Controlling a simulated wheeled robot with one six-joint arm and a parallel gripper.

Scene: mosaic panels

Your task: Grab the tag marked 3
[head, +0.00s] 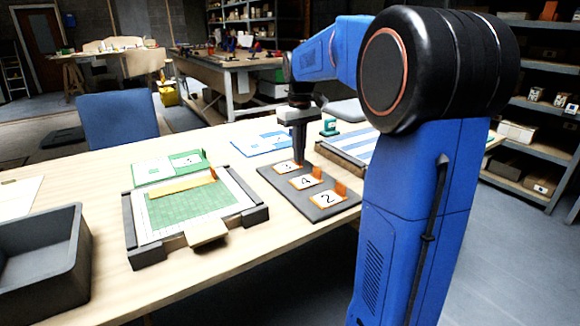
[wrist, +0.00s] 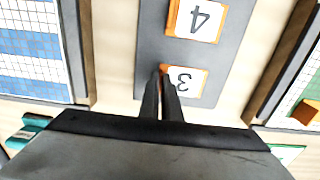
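The tag marked 3 (head: 286,167) is a white card with an orange edge. It lies at the far end of a dark grey board (head: 268,178), and it also shows in the wrist view (wrist: 188,82). My gripper (head: 299,158) points down at its tab side. In the wrist view, my gripper's two fingers (wrist: 164,75) are close together, with a bit of the orange tab between them. The tab is mostly hidden by the fingers. The tag appears to rest on the board.
The tags marked 4 (head: 304,182) and 2 (head: 326,198) lie on the same board, with upright orange tabs. A framed green panel (head: 190,208) is to the left, and a blue-striped panel (head: 350,146) is behind right. A dark bin (head: 42,258) stands at the table's left.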

